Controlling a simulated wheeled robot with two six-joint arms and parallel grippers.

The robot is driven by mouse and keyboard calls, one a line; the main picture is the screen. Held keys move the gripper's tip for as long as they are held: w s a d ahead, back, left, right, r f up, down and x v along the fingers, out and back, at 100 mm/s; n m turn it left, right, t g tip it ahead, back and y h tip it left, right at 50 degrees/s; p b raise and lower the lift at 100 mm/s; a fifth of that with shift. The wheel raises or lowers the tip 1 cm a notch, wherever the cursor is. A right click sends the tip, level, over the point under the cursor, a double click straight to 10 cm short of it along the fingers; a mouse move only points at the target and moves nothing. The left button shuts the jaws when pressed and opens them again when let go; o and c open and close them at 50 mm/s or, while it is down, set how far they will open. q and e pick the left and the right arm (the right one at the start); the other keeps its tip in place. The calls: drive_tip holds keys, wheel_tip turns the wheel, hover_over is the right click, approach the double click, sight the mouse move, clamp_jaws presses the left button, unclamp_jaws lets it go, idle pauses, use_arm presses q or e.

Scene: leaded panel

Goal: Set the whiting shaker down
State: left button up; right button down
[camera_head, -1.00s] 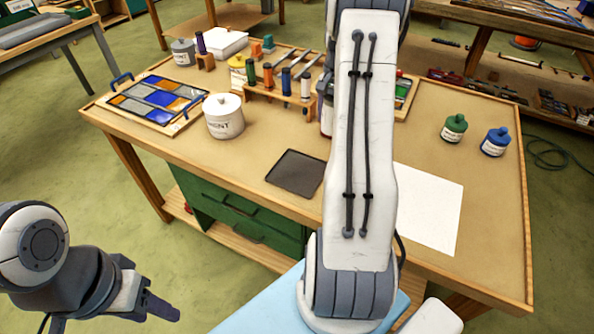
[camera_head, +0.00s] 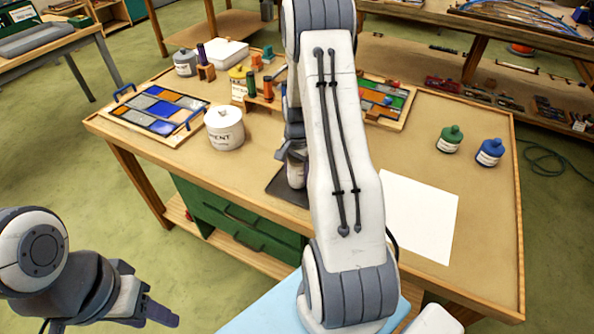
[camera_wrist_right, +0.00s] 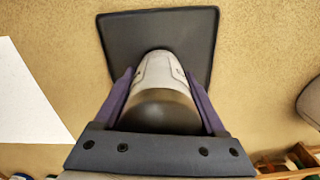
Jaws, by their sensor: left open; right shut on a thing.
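The whiting shaker is a pale cylinder with a dark rounded top. In the right wrist view the shaker (camera_wrist_right: 158,105) sits between the two purple fingers of my right gripper (camera_wrist_right: 160,82), which is shut on it. In the head view my right gripper (camera_head: 291,155) is partly hidden by my arm, with the shaker's pale lower part (camera_head: 296,177) below it. The shaker is over the dark square mat (camera_head: 273,182), also seen in the wrist view (camera_wrist_right: 125,35). I cannot tell whether it touches the mat. My left gripper (camera_head: 160,312) is open and empty, off the table.
A white cement tub (camera_head: 225,130) stands left of the mat. A wooden rack (camera_head: 262,102) with tools is behind. A white sheet (camera_head: 420,215) lies to the right. Green (camera_head: 450,140) and blue (camera_head: 490,152) bottles stand far right. A leaded panel (camera_head: 155,108) lies at the left.

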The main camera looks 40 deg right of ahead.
drive_tip(key=shift+f, duration=0.2)
unclamp_jaws()
drive_tip(key=shift+r, duration=0.4)
wheel_tip(320, 180, up, 12)
drive_tip(key=shift+f+b, duration=0.25)
drive_tip(key=shift+b, duration=0.75)
drive_tip(key=s+a+r+n, duration=0.15)
drive_tip(key=a+n, duration=0.35)
drive_tip(key=a, duration=0.6)
drive_tip(key=s+a+r+n, duration=0.1)
drive_tip(key=a+r+n, duration=0.25)
drive_tip(key=a, duration=0.65)
drive_tip(key=s+a+n, duration=0.7)
drive_tip(key=s, duration=0.2)
drive_tip(key=s+a+r+n+y, duration=0.1)
drive_tip(key=s+a+n, duration=0.6)
drive_tip(key=s, duration=0.3)
